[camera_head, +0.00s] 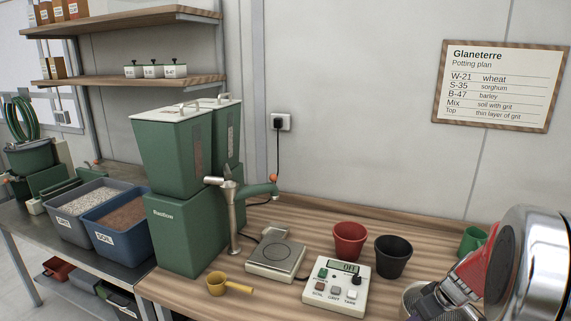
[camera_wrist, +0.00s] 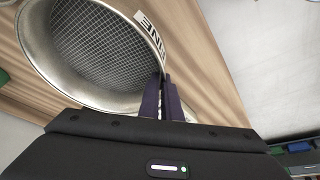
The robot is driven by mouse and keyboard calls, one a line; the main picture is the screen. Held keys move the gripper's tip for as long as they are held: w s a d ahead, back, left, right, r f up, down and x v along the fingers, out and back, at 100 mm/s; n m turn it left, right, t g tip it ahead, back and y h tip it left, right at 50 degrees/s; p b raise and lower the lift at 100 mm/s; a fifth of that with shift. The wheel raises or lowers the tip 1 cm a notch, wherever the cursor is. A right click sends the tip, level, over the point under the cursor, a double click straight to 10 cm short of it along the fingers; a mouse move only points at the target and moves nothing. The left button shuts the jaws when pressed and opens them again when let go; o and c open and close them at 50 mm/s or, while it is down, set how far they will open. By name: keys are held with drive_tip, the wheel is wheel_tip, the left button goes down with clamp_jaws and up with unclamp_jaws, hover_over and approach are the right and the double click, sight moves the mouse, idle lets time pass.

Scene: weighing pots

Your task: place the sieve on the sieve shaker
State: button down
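The sieve (camera_head: 535,268) is a round metal ring at the right edge of the head view, large and close, tilted up and partly cut off. In the wrist view the sieve (camera_wrist: 100,45) shows its mesh and a label reading FINE. My gripper (camera_wrist: 162,88) has its two dark fingers close together at the sieve's rim, shut on it. I cannot clearly make out the sieve shaker; a pale round object (camera_head: 411,297) at the lower right is mostly hidden by my arm.
A scale (camera_head: 275,259) and its control box (camera_head: 337,290), display reading OFF, stand on the wooden bench. A red pot (camera_head: 349,240), a black pot (camera_head: 393,256) and a green mug (camera_head: 472,241) stand behind. A yellow scoop (camera_head: 226,284) lies left.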

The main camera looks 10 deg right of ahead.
drive_tip(key=w+a+m, duration=0.1)
drive_tip(key=w+a, duration=0.2)
drive_tip(key=a, duration=0.6)
drive_tip(key=w+a+m, duration=0.1)
drive_tip(key=w+a, duration=0.2)
drive_tip(key=a, duration=0.7)
drive_tip(key=w+a+r+h, duration=0.1)
drive_tip(key=w+a, duration=0.3)
drive_tip(key=a, duration=0.5)
drive_tip(key=shift+a+m, duration=0.2)
drive_tip(key=shift+m, duration=0.2)
drive_tip(key=shift+w+r, duration=0.1)
drive_tip(key=w+r+m, duration=0.1)
drive_tip(key=w+r, duration=0.2)
drive_tip(key=r, duration=0.5)
drive_tip(key=w+r+m+h, duration=0.1)
drive_tip(key=w+r, duration=0.3)
drive_tip(key=r, duration=0.4)
drive_tip(key=shift+w+m+h, duration=0.25)
drive_tip(key=shift+m+h, duration=0.05)
drive_tip(key=shift+m, duration=0.4)
drive_tip(key=shift+s+r, duration=0.1)
